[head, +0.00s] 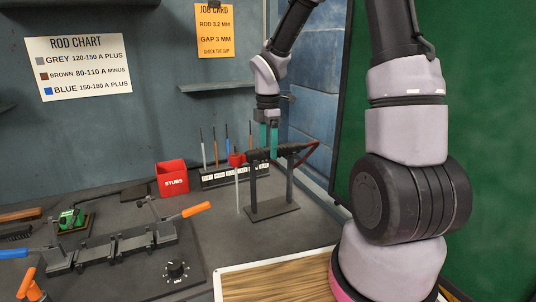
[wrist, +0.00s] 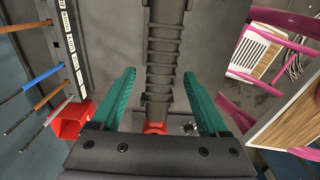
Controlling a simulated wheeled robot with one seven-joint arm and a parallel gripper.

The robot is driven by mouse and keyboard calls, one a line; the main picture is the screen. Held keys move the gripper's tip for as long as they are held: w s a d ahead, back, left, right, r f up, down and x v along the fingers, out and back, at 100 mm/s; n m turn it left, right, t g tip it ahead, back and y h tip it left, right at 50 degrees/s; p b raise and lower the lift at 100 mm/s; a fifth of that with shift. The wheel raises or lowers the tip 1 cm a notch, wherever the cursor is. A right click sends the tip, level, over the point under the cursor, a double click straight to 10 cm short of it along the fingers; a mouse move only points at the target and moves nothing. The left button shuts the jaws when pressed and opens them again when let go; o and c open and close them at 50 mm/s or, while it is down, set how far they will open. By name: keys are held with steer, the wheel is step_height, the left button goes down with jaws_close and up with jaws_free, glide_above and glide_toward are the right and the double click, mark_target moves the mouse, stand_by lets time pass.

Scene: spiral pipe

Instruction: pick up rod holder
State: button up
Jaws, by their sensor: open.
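The rod holder (head: 285,150) has a dark ribbed handle and a red head (head: 237,159), with a thin pale rod hanging down from the head. It lies across the top of a dark stand (head: 273,209). My gripper (head: 268,152) is open over the handle, its green fingers pointing down. In the wrist view the ribbed handle (wrist: 162,55) runs between the open fingers (wrist: 160,78), with a visible gap on both sides. A bit of the red head shows at the palm edge; the rest is hidden by the gripper body.
A rack (head: 230,176) with several upright rods stands behind the stand, beside a red stubs box (head: 172,178). A dark red cable (head: 312,155) leaves the handle at right. A clamp fixture with orange handles (head: 196,209) sits at left.

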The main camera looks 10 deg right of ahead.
mark_target(268, 148)
steer(key=shift+f, duration=0.55)
jaws_close()
steer(key=shift+r, duration=0.15)
step_height(268, 148, up, 10)
steer(key=shift+f, duration=0.1)
